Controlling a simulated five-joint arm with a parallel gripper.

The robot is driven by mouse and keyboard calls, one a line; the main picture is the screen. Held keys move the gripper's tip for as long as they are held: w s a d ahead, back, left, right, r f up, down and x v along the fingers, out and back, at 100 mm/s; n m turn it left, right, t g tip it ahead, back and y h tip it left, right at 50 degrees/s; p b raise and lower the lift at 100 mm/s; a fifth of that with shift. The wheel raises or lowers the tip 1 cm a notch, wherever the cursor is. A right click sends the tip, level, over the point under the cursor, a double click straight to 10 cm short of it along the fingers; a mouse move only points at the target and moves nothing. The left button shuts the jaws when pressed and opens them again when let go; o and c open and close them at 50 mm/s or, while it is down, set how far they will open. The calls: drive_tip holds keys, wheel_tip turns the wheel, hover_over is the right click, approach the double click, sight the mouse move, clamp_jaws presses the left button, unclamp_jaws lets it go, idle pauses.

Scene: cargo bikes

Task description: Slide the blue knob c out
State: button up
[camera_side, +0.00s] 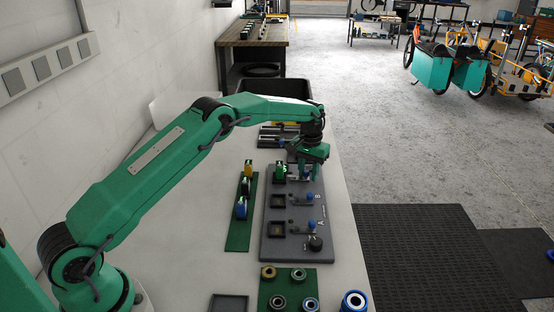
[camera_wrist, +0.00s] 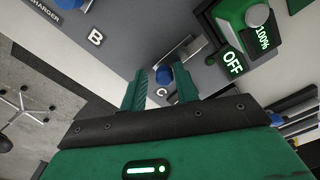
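The blue knob c (camera_wrist: 164,75) shows in the wrist view beside a letter C, on a metal slide on the grey panel (camera_side: 270,245). My gripper (camera_wrist: 161,68) is open, with one green finger on either side of the knob. I cannot tell whether either finger touches it. In the side view my gripper (camera_side: 309,178) points down over the far end of the panel and mostly hides knob c. A green block (camera_wrist: 247,30) reading 100%, with an OFF sign (camera_wrist: 232,64), stands next to the slide.
Blue knobs B (camera_side: 310,197) and A (camera_side: 311,223) sit nearer on the same panel, with a black dial (camera_side: 315,243). A green strip (camera_side: 240,235) with upright blocks lies left. A green tray (camera_side: 287,291) with several rings lies in front.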

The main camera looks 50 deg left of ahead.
sight(308, 171)
drive_tip(key=shift+r, duration=2.15)
drive_tip(key=shift+r, duration=0.1)
drive_tip(key=shift+w+r, duration=0.1)
drive_tip(key=shift+r, duration=1.3)
drive_tip(key=shift+r, duration=0.1)
